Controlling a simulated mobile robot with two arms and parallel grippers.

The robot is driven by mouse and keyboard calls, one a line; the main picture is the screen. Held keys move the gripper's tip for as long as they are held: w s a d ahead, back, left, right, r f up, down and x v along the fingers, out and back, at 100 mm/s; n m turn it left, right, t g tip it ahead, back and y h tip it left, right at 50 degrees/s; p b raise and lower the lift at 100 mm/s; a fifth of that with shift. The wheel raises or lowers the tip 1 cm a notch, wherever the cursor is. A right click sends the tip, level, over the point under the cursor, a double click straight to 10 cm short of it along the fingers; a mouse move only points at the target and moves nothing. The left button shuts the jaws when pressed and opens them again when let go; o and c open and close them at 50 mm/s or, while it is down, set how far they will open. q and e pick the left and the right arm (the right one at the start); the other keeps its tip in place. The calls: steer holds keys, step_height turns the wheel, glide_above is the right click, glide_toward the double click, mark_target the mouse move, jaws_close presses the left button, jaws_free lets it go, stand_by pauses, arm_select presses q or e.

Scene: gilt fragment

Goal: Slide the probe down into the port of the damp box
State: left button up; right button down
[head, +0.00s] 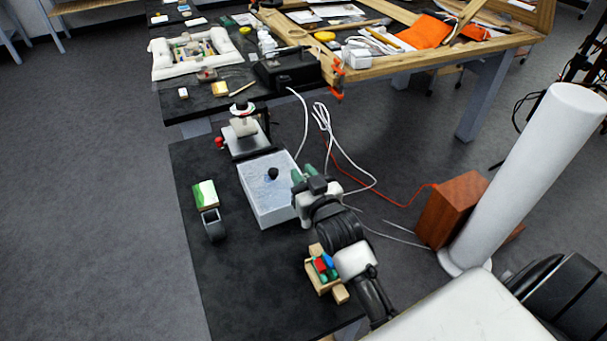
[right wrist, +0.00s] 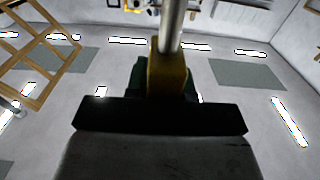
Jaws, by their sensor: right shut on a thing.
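The damp box (head: 250,203) is a pale box with a clear-looking top on the dark table. A small black round part (head: 273,173) sits on its top; I cannot tell whether this is the port. My right gripper (head: 303,176) is at the box's right edge, its green fingertips by the rim. In the right wrist view its jaws (right wrist: 165,85) are shut on the yellowish block of the probe, and the probe's metal rod (right wrist: 172,25) runs out to the top of the picture. The probe cannot be made out in the head view. My left gripper is out of view.
A stand with a red knob (head: 244,135) is behind the box. A green-and-white block (head: 205,194) and a dark ring-shaped thing (head: 213,225) lie left. A wooden holder with coloured pieces (head: 323,268) is near my right arm. Cables (head: 330,135) run right of the box.

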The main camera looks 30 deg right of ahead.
steer(key=shift+f+b, duration=1.4)
steer(key=shift+f, duration=0.95)
steer(key=shift+r, duration=0.15)
steer(key=shift+r+p, duration=4.55)
steer(key=shift+p, duration=0.3)
steer(key=shift+p, duration=0.6)
steer(key=shift+f+b, duration=0.95)
steer(key=shift+f, duration=0.5)
